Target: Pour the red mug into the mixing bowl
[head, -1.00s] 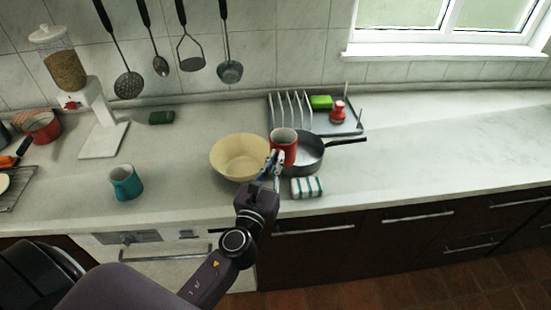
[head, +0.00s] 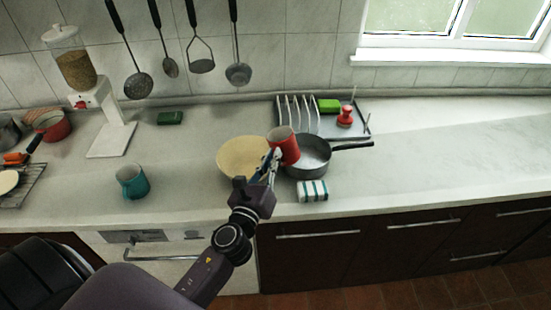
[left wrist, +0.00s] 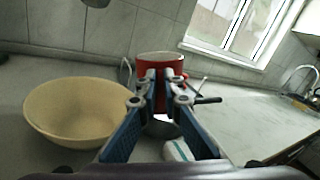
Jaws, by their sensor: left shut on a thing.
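The red mug (head: 285,147) is held by my left gripper (head: 271,163), which is shut on it. In the left wrist view the red mug (left wrist: 160,68) is between my fingertips, and the mixing bowl (left wrist: 62,108) is to the left. The mug's contents cannot be seen. My right gripper is not in view.
A grey pan (head: 312,160) stands right behind the mug. A dish rack (head: 310,112) is behind. A teal mug (head: 132,182) stands to the left. The counter is clear at right.

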